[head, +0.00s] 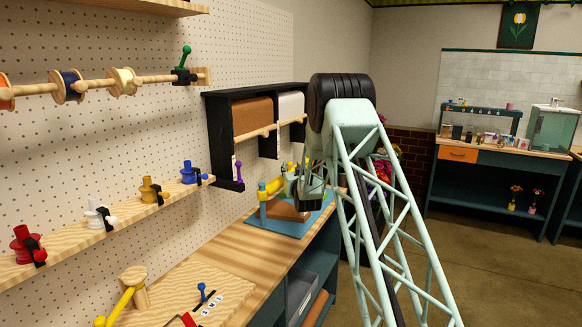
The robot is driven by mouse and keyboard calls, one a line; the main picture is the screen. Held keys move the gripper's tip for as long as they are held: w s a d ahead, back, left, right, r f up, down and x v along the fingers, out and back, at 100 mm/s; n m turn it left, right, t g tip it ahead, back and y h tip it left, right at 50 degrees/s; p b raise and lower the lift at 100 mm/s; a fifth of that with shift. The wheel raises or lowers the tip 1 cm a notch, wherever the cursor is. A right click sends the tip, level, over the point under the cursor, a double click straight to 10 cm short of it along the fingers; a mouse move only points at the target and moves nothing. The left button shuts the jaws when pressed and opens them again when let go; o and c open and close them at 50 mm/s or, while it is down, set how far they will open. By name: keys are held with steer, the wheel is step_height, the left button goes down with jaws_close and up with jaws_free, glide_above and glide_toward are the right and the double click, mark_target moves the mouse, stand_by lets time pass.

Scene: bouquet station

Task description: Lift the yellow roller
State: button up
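A yellow, roller-like part (272,187) shows at the blue mat (290,228) on the workbench, partly hidden behind my arm. My gripper (308,200) is dark and small in the head view, beside this yellow part and above the mat. I cannot tell whether it touches the part or whether its fingers are open. A yellow spool-shaped piece (150,190) also sits on the lower wall shelf, between a white one (97,214) and a blue one (190,173).
A red spool-shaped piece (25,245) is on the same shelf (70,252). A yellow-handled lever (122,302) and a blue knob (202,291) are at the bench's near end. A black wall cabinet (220,130) hangs close behind my gripper. Bare bench top (238,254) lies between.

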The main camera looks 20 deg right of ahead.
steer(key=shift+v, duration=2.85)
steer(key=shift+r, duration=0.1)
steer(key=s+a+r+g+y, duration=0.2)
steer(key=s+a+r+g, duration=0.1)
steer(key=s+a+r, duration=0.75)
steer(key=s+a+r+g, duration=0.1)
steer(key=s+a+r, duration=0.15)
steer(key=s, duration=0.35)
steer(key=s+a+r+n+g+y, duration=0.1)
steer(key=s+a+r, duration=0.15)
steer(key=s, duration=0.25)
steer(key=s+a+r+g, duration=0.1)
steer(key=s+a, duration=0.3)
steer(key=s, duration=0.2)
steer(key=s+a+f+g, duration=0.1)
steer(key=s+a+g, duration=0.1)
steer(key=s, duration=1.6)
steer(key=s+a+f+n+g+y, duration=0.1)
steer(key=s+a+g, duration=0.2)
steer(key=s, duration=1.5)
steer(key=s+a+f+n+g, duration=0.1)
steer(key=s+a, duration=0.5)
steer(key=s, duration=1.2)
steer(key=shift+s+a+f+g+y, duration=0.2)
steer(key=shift+s+f+g+y, duration=0.15)
steer(key=shift+g, duration=0.35)
